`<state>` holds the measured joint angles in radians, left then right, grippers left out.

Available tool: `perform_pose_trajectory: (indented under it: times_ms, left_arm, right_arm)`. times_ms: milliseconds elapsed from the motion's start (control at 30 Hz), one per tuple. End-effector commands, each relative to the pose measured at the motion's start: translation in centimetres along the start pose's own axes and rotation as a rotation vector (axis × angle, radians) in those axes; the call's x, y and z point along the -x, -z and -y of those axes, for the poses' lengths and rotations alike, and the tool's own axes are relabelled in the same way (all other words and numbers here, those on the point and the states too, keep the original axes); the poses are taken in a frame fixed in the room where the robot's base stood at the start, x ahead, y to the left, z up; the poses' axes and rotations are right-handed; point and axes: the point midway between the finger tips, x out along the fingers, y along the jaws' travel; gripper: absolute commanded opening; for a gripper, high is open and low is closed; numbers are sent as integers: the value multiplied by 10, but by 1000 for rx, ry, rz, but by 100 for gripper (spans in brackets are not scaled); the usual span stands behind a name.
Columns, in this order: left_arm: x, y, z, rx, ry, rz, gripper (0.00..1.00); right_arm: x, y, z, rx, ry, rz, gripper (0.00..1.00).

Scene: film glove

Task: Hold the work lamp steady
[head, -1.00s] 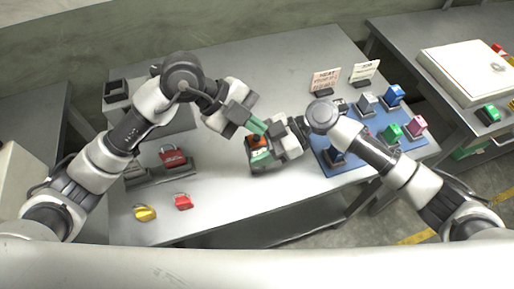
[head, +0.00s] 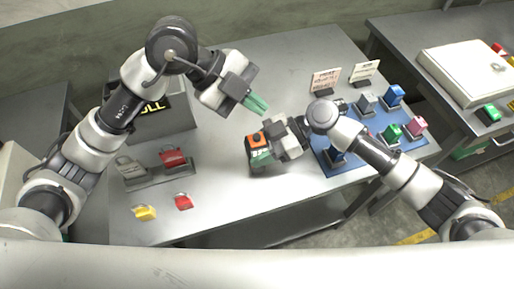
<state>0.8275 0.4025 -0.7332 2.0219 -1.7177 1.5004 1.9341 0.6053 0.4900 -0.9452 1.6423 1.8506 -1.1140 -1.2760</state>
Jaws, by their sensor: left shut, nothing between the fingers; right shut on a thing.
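The work lamp, seemingly the small orange and black block (head: 256,140), stands at the middle of the grey table. My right gripper (head: 262,156) reaches it from the right and is shut on it, with green fingertips low at its front. The gripper hides part of the lamp. My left gripper (head: 255,104) is above and behind the lamp, apart from it, its green fingers shut and empty.
A padlock holder (head: 160,177), a yellow padlock (head: 145,212) and a red padlock (head: 183,201) are at left. A blue mat (head: 343,168) with several coloured pieces lies right. Two cards (head: 325,79) stand behind it.

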Motion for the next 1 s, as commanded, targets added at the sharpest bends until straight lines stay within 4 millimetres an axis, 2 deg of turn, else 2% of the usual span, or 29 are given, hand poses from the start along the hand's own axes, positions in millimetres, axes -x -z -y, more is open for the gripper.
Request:
perform_pose_trajectory:
  times_ms: [233, 267, 400, 467, 767, 867, 1000]
  left_arm:
    - [0, 0, 0, 0, 0, 0, 0]
    - [0, 0, 0, 0, 0, 0, 0]
    - [0, 0, 0, 0, 0, 0, 0]
    - [0, 0, 0, 0, 0, 0, 0]
    - [0, 0, 0, 0, 0, 0, 0]
    - [0, 0, 0, 0, 0, 0, 0]
    - [0, 0, 0, 0, 0, 0, 0]
  right_arm:
    - [0, 0, 0, 0, 0, 0, 14]
    - [0, 0, 0, 0, 0, 0, 44]
    - [0, 0, 0, 0, 0, 0, 65]
    - [0, 0, 0, 0, 0, 0, 72]
    - [2, 0, 0, 0, -1, 0, 72]
    - [12, -1, 0, -1, -1, 1, 72]
    - [38, -1, 0, -1, -4, 2, 72]
